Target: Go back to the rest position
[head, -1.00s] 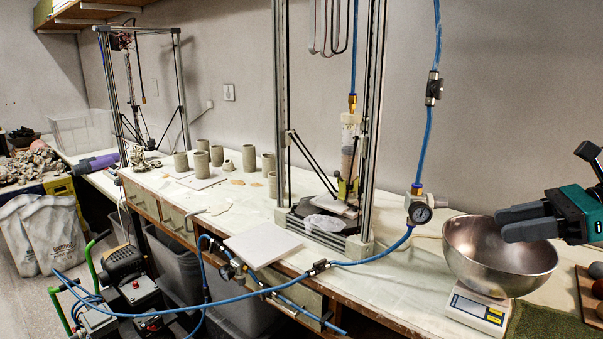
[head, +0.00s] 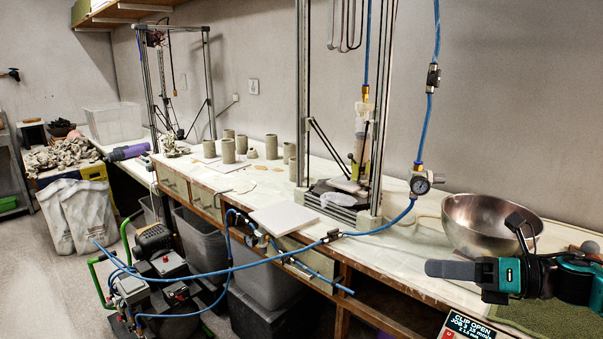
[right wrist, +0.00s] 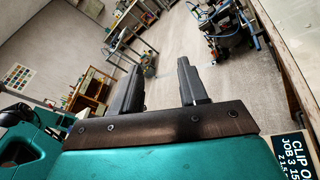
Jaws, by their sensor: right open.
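My right gripper (head: 430,269) is at the lower right of the head view, teal with dark fingers pointing left. It is in front of the bench's front edge, nearer to me than the metal bowl (head: 485,228). In the right wrist view its two fingers (right wrist: 160,68) stand apart with nothing between them, and the floor shows beyond. My left gripper is not in view.
The bench (head: 405,262) carries a clay printer frame (head: 302,110), several grey clay cups (head: 228,150) and a white board (head: 284,218). A blue hose (head: 215,272) hangs across its front to a compressor (head: 155,240). Open floor (head: 50,275) lies at the left.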

